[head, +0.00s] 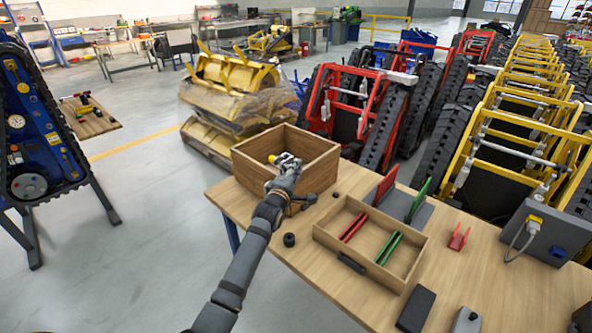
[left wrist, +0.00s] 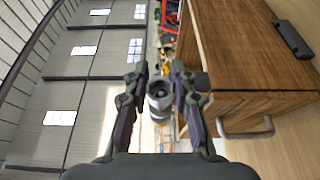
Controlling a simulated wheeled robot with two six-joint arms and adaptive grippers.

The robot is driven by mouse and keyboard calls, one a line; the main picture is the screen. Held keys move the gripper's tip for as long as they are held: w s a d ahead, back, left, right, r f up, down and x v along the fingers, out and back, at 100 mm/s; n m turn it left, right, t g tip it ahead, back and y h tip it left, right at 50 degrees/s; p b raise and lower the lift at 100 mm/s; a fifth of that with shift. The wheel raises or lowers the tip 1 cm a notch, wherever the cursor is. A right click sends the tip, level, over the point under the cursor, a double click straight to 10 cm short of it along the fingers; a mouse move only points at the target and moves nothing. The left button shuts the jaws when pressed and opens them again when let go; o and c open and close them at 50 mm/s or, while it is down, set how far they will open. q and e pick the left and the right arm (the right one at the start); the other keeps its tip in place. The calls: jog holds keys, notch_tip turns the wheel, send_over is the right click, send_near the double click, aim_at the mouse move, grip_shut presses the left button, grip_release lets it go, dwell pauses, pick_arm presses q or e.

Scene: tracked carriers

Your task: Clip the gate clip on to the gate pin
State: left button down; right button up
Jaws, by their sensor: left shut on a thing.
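My left gripper (head: 283,160) is at the near side of the open wooden box on the table. In the left wrist view its two fingers (left wrist: 158,95) are on either side of a small grey cylindrical piece (left wrist: 158,92) with a dark round end, and they are shut on it. In the head view the gripper mostly hides this piece. I cannot tell whether it is the gate clip. A small red U-shaped clip (head: 459,238) stands on the table at the right. I cannot make out the gate pin. My right gripper is not in view.
The wooden box (head: 313,174) is beside my left gripper. A shallow wooden tray (head: 343,250) holds red and green strips. Red and green plates (head: 418,200) stand behind it. A grey box (head: 530,232) with a cable is at the right.

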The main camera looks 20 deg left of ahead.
pick_arm(q)
jog(key=shift+w+a, duration=0.1)
jog(key=shift+a, duration=0.15)
dwell(0.3)
jog(key=c, duration=1)
grip_release()
jog(key=s, duration=1.2)
jog(key=shift+d+r, duration=0.1)
jog(key=shift+d, duration=0.05)
